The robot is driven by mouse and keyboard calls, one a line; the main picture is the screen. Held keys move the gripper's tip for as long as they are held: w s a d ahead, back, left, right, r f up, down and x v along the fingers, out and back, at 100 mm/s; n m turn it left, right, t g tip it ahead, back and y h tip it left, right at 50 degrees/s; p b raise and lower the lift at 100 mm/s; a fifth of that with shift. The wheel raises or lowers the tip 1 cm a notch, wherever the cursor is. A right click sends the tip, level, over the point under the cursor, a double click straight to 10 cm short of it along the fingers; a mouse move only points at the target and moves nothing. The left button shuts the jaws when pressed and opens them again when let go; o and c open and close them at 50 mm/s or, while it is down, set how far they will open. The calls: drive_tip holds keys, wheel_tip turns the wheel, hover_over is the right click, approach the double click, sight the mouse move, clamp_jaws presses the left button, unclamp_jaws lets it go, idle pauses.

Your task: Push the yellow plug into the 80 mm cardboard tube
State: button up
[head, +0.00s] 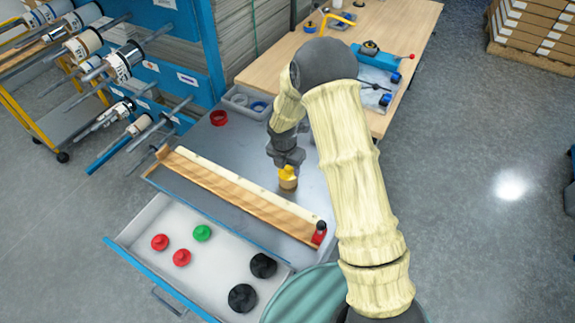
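A long brown trough with a pale strip (240,190) crosses the worktop (235,150), with a red and black piece (320,232) at its right end. An open drawer (215,278) in front holds red, green and black plugs. A red ring (218,118) lies behind.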

drive_tip(key=shift+r, duration=0.2)
wheel_tip(320, 180, up, 17)
drive_tip(key=s+a+b, duration=0.1)
drive_tip(key=s, duration=0.1)
drive_tip(key=shift+a+b, duration=0.2)
drive_tip(key=shift+b, duration=0.1)
drive_tip(key=shift+s, duration=0.1)
idle(0.4)
drive_tip(key=s+d+m, duration=0.6)
drive_tip(key=s+m, duration=0.3)
drive_tip(key=m, duration=0.5)
drive_tip(key=s+d+m+t+y, duration=0.1)
drive_tip(key=s+d+m, duration=0.5)
drive_tip(key=m, duration=0.9)
drive_tip(key=s, duration=0.3)
drive_tip(key=shift+s+d+r, duration=0.35)
drive_tip(key=shift+d+r, duration=0.05)
